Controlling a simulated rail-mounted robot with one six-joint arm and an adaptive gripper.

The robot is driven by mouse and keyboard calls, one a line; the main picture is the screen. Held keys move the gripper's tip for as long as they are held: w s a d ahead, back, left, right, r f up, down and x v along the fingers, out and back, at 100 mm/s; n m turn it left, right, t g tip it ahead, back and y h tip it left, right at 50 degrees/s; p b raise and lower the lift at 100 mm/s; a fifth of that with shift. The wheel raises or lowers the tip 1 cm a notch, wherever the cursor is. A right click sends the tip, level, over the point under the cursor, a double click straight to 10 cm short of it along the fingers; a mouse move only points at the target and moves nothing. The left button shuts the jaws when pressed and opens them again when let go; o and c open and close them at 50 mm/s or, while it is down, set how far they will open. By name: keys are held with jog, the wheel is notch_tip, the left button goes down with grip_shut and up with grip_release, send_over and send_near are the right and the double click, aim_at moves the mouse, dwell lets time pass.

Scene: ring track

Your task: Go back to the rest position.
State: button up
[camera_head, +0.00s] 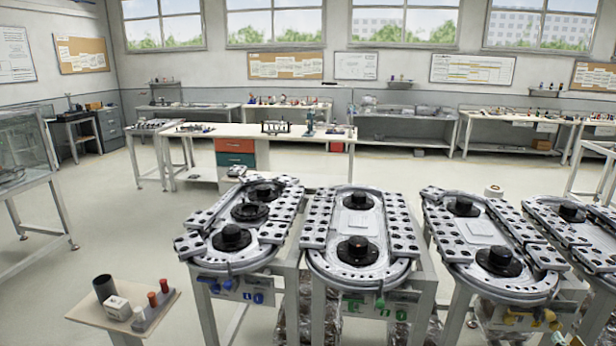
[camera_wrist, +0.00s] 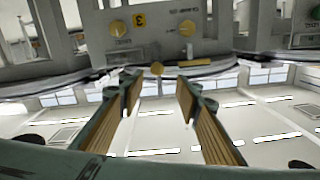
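My gripper (camera_wrist: 157,86) shows in the wrist view, its two fingers apart with nothing between them. The fingers are dark green with ribbed, tan inner pads. Beyond the fingertips, at the top of the wrist view, is a grey control panel (camera_wrist: 160,42) with yellow knobs; the fingers look apart from it, but the distance is hard to tell. My gripper and arm are not visible in the head view.
In the head view, several ring-track stations stand in a row, including a left one (camera_head: 228,266) and a middle one (camera_head: 358,278).

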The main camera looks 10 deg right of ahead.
jog(key=w+a+r+n+g+y, duration=0.1)
jog(key=w+a+r+n+g, duration=0.15)
jog(key=w+a+r, duration=0.4)
jog(key=w+a+r+n+g+y, duration=0.2)
jog(key=w+a+r+g, duration=0.1)
jog(key=w, duration=0.7)
jog(key=w+a+r+n+g+h+b, duration=0.1)
jog(key=a+r+g+b, duration=0.15)
jog(key=a+r, duration=1.15)
jog(key=s+a+r+g, duration=0.1)
jog(key=s+a+r, duration=0.25)
jog(key=a, duration=0.35)
jog(key=s+a+r+g, duration=0.1)
jog(key=s+a+r, duration=0.2)
jog(key=s+a, duration=0.25)
jog(key=s+a+r+g, duration=0.1)
jog(key=s+a+r, duration=0.25)
jog(key=a, duration=0.45)
jog(key=s+a+r+g+y+p, duration=0.1)
jog(key=s+a+r, duration=0.2)
jog(key=s+a, duration=0.5)
jog(key=s+a+r+g+y+p, duration=0.1)
jog(key=s+a+r, duration=0.3)
jog(key=s+a, duration=0.5)
jog(key=shift+s+r+n+y+p, duration=0.3)
jog(key=shift+s+n+y, duration=0.25)
jog(key=shift+s, duration=3)
